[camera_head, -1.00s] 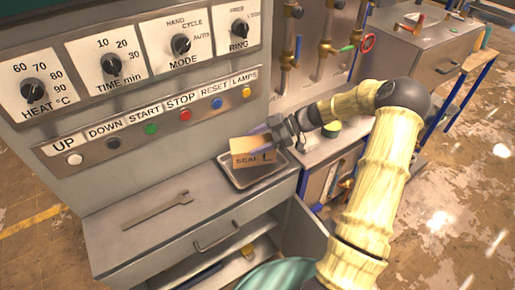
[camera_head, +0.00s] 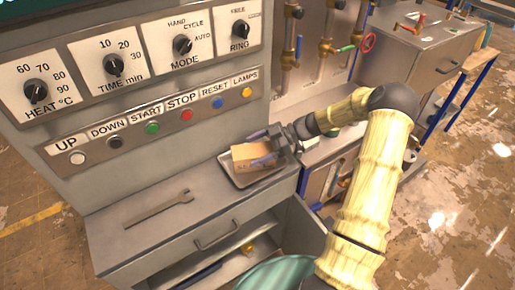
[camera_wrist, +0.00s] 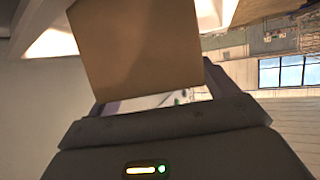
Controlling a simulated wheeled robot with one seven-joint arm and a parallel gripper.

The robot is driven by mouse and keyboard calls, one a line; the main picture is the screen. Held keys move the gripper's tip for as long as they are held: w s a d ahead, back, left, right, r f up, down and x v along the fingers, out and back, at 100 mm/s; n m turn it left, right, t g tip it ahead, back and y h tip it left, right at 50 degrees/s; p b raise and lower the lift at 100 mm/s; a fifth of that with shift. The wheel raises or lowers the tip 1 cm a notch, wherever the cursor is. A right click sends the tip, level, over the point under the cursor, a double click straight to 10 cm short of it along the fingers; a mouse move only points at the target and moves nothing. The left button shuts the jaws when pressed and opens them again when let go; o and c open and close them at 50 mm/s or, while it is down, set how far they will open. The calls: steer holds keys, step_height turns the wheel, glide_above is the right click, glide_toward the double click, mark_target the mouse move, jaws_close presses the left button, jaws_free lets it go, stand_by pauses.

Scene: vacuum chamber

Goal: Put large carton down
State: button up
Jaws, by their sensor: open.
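The large carton (camera_head: 247,152) is a tan box at the metal tray (camera_head: 236,184) on the bench. It looks to rest in the tray, though its underside is hidden. A finger covers part of its lettered front face. My gripper (camera_head: 262,150) reaches in from the right, with its open fingers still close around the carton; I cannot tell whether they touch it. In the wrist view the carton (camera_wrist: 135,50) fills the upper middle, just beyond the gripper's dark body.
A wrench (camera_head: 158,208) lies on the bench left of the tray. A panel with knobs and buttons (camera_head: 150,128) rises behind. An open door (camera_head: 303,233) and shelf are below. Pipes with valves (camera_head: 290,55) stand behind my arm.

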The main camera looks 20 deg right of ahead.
steer(key=shift+d, duration=0.1)
steer(key=shift+d, duration=0.25)
steer(key=b+v, duration=0.3)
steer(key=v, duration=0.8)
steer(key=shift+d+r, duration=0.2)
steer(key=shift+d, duration=0.05)
steer(key=shift+a+f, duration=0.1)
steer(key=shift+a, duration=0.1)
